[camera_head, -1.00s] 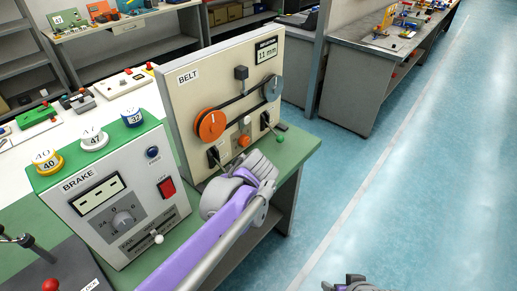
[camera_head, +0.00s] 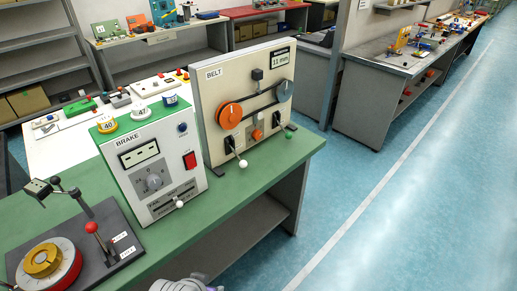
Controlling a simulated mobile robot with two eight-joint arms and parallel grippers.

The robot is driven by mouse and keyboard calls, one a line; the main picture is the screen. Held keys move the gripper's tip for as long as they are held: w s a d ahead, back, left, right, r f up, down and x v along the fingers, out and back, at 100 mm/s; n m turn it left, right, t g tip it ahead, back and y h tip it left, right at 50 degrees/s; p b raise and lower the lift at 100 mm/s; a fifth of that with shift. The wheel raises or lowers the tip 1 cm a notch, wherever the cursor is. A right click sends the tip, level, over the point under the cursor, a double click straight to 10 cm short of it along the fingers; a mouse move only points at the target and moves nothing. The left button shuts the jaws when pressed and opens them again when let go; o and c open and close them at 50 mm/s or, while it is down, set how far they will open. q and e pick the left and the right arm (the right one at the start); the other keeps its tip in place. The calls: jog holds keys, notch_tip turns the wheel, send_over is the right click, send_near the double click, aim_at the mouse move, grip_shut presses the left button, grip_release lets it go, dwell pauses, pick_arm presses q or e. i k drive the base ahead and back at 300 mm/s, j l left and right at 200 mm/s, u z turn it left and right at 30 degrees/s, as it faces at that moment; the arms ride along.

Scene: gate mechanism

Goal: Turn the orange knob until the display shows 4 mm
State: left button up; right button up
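The BELT panel (camera_head: 212,88) stands upright on the green bench, and its display (camera_head: 283,57) reads 11 mm. A small orange knob (camera_head: 257,134) sits low on its face. A larger orange wheel (camera_head: 229,116) is joined by a dark belt to a grey wheel (camera_head: 285,90) at upper right. A grey piece of my arm or gripper, probably the left, shows at the bottom edge, well apart from the panel. Its fingers cannot be made out. My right gripper is out of view.
The BRAKE box (camera_head: 140,190) stands close left of the panel. Two levers with a white ball (camera_head: 243,164) and a green ball (camera_head: 289,135) stick out below the wheels. A dark base (camera_head: 85,235) with a red-ball lever is at front left. The floor at right is clear.

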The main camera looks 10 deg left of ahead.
aim_at(257, 134)
jog(key=k+u, duration=0.25)
jog(key=k, duration=0.2)
jog(key=k+j+u, duration=0.25)
jog(key=k, duration=0.15)
jog(key=l+u, duration=0.1)
jog(key=u, duration=3.45)
jog(key=k+l, duration=0.35)
jog(key=k+l+u, duration=0.15)
jog(key=k+l, duration=0.15)
jog(key=l, duration=0.25)
jog(key=k+l, duration=0.95)
jog(key=l, duration=0.15)
jog(key=k+l, duration=0.9)
jog(key=l, duration=0.15)
jog(key=k+l, duration=0.95)
jog(key=l, duration=0.15)
